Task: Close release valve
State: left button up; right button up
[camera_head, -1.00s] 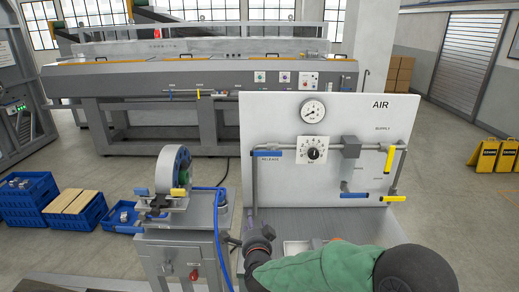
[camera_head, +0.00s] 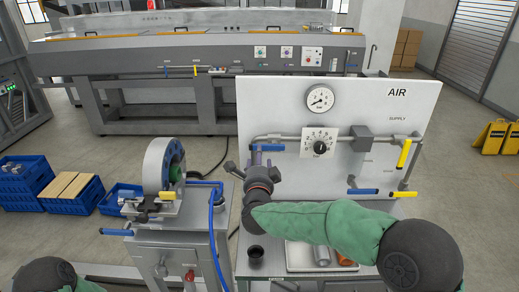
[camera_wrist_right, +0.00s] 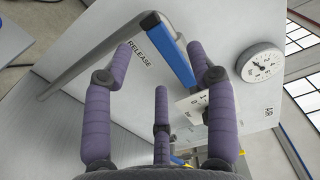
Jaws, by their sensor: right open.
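The release valve's blue handle (camera_head: 270,147) sits at the upper left of the white AIR panel (camera_head: 385,120), lying roughly level at the corner of a grey pipe. In the right wrist view the blue handle (camera_wrist_right: 172,52) runs diagonally beside the word RELEASE, between the spread fingers in the picture. My right gripper (camera_head: 257,165) is open and empty, its purple fingers just in front of and below the handle. In the wrist view the gripper (camera_wrist_right: 164,65) shows three spread fingers; contact with the handle cannot be told. My left gripper is out of view.
The panel bears a gauge (camera_head: 320,99), a black dial (camera_head: 319,147), a yellow supply handle (camera_head: 403,154) and another blue handle (camera_head: 362,191). A machine with a wheel (camera_head: 163,165) stands to the left. A black cup (camera_head: 256,252) and a tray (camera_head: 298,258) are below my right arm.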

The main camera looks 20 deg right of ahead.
aim_at(267, 145)
jog(key=x, duration=0.6)
jog(key=shift+w+f, duration=0.1)
jog(key=shift+w, duration=0.1)
grip_shut()
